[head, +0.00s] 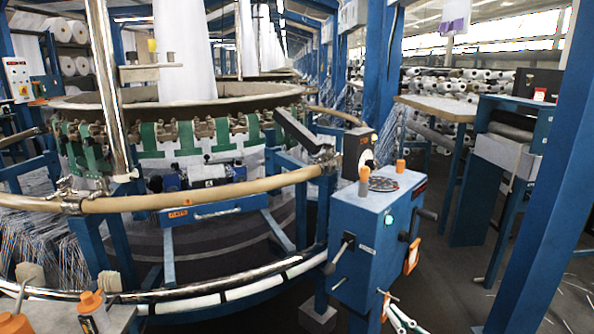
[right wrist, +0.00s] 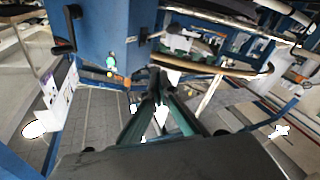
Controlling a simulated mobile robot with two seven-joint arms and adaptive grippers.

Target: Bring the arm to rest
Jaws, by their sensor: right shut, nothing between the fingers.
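My right gripper (right wrist: 157,92) shows in the right wrist view, with its dark fingers drawn together and nothing between them. It is near the blue control box (head: 370,235), whose blue side (right wrist: 105,28) fills the upper left of that view. My left gripper is in neither view.
The circular loom (head: 170,103) with its tan ring rail (head: 240,187) fills the left and middle. A blue post (head: 540,190) stands at the right. A wooden-topped table (head: 440,107) is behind the box. Dark floor (head: 450,270) shows right of the box.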

